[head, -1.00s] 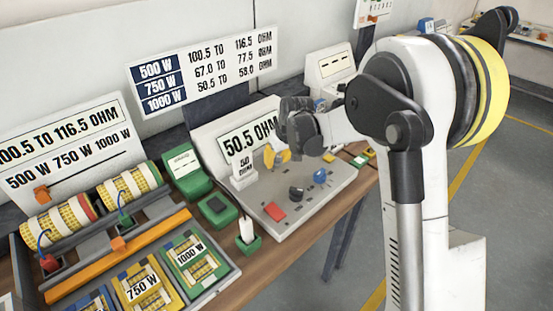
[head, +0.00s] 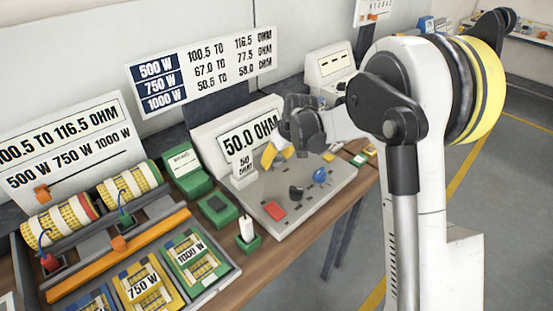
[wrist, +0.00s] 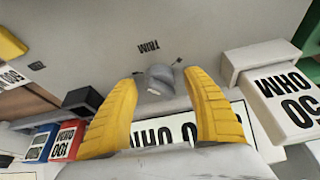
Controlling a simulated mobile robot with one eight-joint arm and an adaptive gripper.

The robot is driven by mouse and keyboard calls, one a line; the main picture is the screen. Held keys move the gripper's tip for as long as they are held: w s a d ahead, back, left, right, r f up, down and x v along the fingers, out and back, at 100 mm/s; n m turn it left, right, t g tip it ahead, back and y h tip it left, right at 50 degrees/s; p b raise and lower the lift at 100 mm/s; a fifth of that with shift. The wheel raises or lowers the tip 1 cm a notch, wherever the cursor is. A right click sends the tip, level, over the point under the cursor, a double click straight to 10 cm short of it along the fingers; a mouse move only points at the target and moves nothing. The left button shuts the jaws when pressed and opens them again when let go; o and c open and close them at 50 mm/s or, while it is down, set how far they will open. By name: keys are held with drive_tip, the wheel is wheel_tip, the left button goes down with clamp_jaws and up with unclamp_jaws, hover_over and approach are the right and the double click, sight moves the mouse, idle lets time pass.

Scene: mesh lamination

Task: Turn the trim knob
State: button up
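The trim knob (wrist: 161,77) is a small grey knob on the grey panel in the wrist view, beside the printed word TRIM (wrist: 148,47). My gripper (wrist: 160,83) has two yellow fingers, one on each side of the knob, with visible gaps; it looks open and empty. In the head view my gripper (head: 277,155) is low over the upper part of the instrument panel (head: 330,188), and the knob is hidden there. The display (head: 250,137) reads 50.0 OHM.
The panel also carries a red button (head: 274,211), a black knob (head: 296,193) and a blue knob (head: 320,176). A white 50 OHM block (head: 244,173) stands close to my fingers. A white candle-like piece (head: 246,230) stands in a green holder in front.

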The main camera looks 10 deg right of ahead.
drive_tip(key=shift+s+r, duration=0.1)
drive_tip(key=v, duration=1.1)
drive_tip(key=shift+r, duration=0.4)
drive_tip(key=shift+s, duration=0.15)
